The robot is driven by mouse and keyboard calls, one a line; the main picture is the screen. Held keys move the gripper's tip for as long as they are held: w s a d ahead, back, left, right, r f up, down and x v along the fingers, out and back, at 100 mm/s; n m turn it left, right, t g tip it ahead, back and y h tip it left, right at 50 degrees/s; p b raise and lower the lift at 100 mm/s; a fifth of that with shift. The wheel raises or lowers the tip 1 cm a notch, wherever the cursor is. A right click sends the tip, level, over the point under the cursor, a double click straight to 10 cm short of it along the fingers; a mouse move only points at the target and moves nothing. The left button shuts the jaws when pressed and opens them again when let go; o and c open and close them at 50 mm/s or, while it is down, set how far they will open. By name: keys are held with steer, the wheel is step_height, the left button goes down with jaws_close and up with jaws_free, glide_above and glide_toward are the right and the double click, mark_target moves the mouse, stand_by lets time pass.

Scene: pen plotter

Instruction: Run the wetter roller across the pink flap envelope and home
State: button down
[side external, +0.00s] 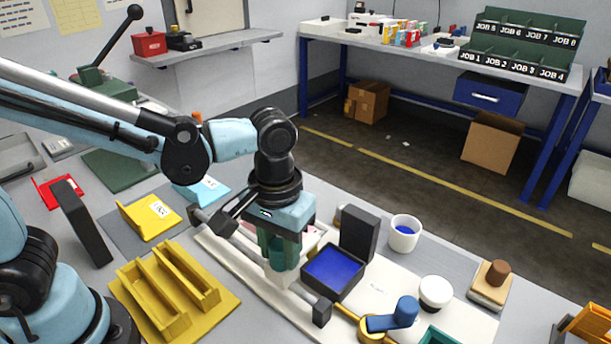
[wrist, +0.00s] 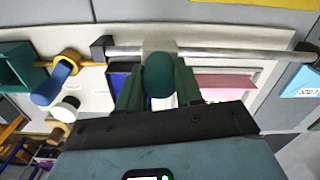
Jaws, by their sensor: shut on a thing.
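My gripper (side external: 278,248) points down over the white board and is shut on the wetter roller's dark green knob (wrist: 160,75). The knob stands on a pale block (side external: 283,278) that sits on a silver rail (wrist: 225,53). The rail runs between dark end blocks. The pink flap envelope (wrist: 226,84) lies beside the rail, to the right of my gripper in the wrist view. In the side view only a small pink part (side external: 309,231) shows behind my gripper. The roller's underside is hidden, so I cannot tell whether it touches the flap.
An open blue ink pad (side external: 335,268) with an upright black lid stands close right of my gripper. A blue-handled tool (side external: 396,318) is at the rail's near end. A white cup (side external: 404,234) and a yellow rack (side external: 175,293) stand on either side.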

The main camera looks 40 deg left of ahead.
steer(key=shift+d, duration=2.8)
steer(key=c, duration=0.7)
jaws_free()
steer(key=shift+c, duration=0.2)
steer(key=shift+a, duration=0.1)
step_height(320, 180, up, 12)
steer(key=a+f+m+t, duration=0.1)
steer(key=a+f+t, duration=0.2)
steer(key=a, duration=0.7)
steer(key=a+f+m+t, duration=0.1)
steer(key=a+f+t, duration=0.3)
steer(key=a, duration=0.6)
steer(key=shift+w+f, duration=0.15)
